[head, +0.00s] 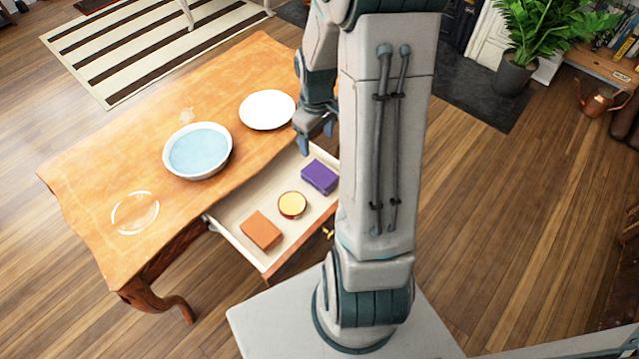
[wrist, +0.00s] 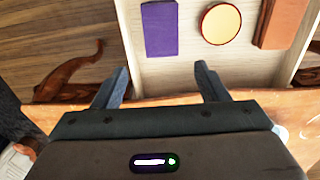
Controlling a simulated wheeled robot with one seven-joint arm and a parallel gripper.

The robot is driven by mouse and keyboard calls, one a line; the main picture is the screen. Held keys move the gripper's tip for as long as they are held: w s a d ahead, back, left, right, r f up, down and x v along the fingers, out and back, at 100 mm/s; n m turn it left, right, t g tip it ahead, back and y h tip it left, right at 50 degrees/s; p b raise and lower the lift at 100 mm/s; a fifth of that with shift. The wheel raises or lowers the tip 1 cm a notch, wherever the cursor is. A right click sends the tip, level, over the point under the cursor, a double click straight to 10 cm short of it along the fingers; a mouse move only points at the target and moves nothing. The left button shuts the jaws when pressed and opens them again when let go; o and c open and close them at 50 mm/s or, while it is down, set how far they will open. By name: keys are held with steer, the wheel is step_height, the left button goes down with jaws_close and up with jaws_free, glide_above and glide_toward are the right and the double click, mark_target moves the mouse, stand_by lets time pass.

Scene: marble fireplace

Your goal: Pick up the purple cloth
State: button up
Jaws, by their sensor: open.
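The purple cloth (head: 319,177) is a folded block in the open drawer (head: 243,204) of the wooden table (head: 90,185), at the drawer's right side in the head view. In the wrist view the cloth (wrist: 160,29) lies at the top, left of centre, beyond my fingertips. My gripper (head: 316,140) is above the drawer near the table edge, partly hidden by my arm. In the wrist view my gripper (wrist: 160,82) has its fingers wide apart, with only the pale drawer bottom and table edge between them. It is apart from the cloth.
A round yellow-topped tin (head: 292,205) and an orange-brown block (head: 261,231) share the drawer. A bowl of blue water (head: 198,151), a white plate (head: 267,110) and a clear round glass item (head: 135,213) stand on the table. The drawer walls rise around the cloth.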

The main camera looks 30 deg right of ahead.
steer(key=b, duration=0.3)
glide_above(320, 174)
steer(key=w, duration=0.1)
step_height(320, 174, down, 9)
steer(key=shift+s+f+b, duration=0.15)
steer(key=shift+f+b, duration=0.45)
steer(key=shift+f, duration=0.3)
steer(key=shift+s+f+b, duration=0.2)
steer(key=shift+f+b, duration=0.4)
steer(key=shift+f, duration=0.3)
steer(key=shift+s+f+b, duration=0.15)
steer(key=shift+f+b, duration=0.45)
steer(key=shift+f, duration=0.3)
steer(key=shift+r, duration=0.1)
steer(key=c, duration=0.7)
